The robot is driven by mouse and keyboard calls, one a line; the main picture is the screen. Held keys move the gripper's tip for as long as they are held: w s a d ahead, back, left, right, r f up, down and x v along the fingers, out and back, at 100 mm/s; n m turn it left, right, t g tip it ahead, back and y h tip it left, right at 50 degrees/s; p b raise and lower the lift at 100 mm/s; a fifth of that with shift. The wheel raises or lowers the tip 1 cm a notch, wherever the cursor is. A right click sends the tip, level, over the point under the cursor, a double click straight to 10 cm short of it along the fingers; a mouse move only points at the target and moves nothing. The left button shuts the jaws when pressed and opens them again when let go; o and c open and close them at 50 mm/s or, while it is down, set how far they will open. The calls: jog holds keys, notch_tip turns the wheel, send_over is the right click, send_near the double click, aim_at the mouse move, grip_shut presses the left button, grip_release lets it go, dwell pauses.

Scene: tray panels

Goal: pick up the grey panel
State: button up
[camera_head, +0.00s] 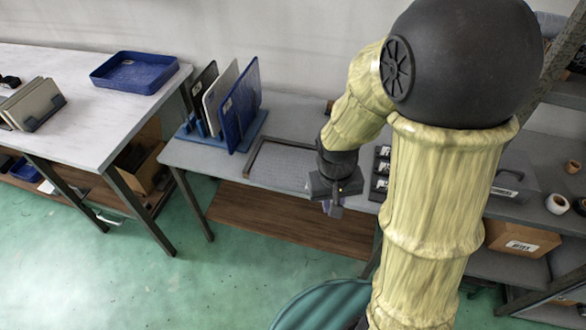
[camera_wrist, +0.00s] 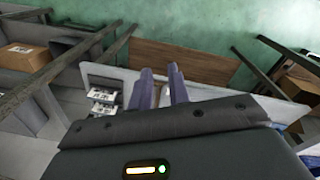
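The grey panel (camera_head: 219,96) stands upright, leaning slightly, in a blue rack (camera_head: 187,134) on the grey table. It sits between a black panel (camera_head: 203,82) on its left and a blue panel (camera_head: 242,105) on its right, which hides part of it. My gripper (camera_head: 333,206) hangs at the table's front edge, to the right of the rack and well apart from it. In the wrist view my gripper (camera_wrist: 160,76) has two fingers spaced apart with nothing held between them. I cannot make out the grey panel in the wrist view.
A shallow framed tray (camera_head: 280,167) lies between the rack and my gripper. A dark holder with white labelled items (camera_head: 381,170) is right of my gripper. A white table (camera_head: 100,105) at left bears a blue tray (camera_head: 135,72). A wall is behind the rack.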

jog(key=w+a+f+n+h+b, duration=0.1)
jog(key=w+a+f+n+h, duration=0.1)
jog(key=a+f+h, duration=0.4)
jog(key=w+a+f+n+h+b, duration=0.1)
jog(key=w+a+f+h, duration=0.2)
jog(key=f, duration=0.6)
jog(key=a+f+n+t+h+b, duration=0.1)
jog(key=a+n+t+h, duration=0.1)
jog(key=a+t, duration=0.3)
jog(key=a+f+n+t+h+b, duration=0.1)
jog(key=a+f+n+t+h, duration=0.1)
jog(key=a+t, duration=0.4)
jog(key=a, duration=0.3)
jog(key=shift+s+a+f, duration=0.15)
jog(key=shift+f, duration=0.1)
jog(key=p+x, duration=0.1)
jog(key=x, duration=1.1)
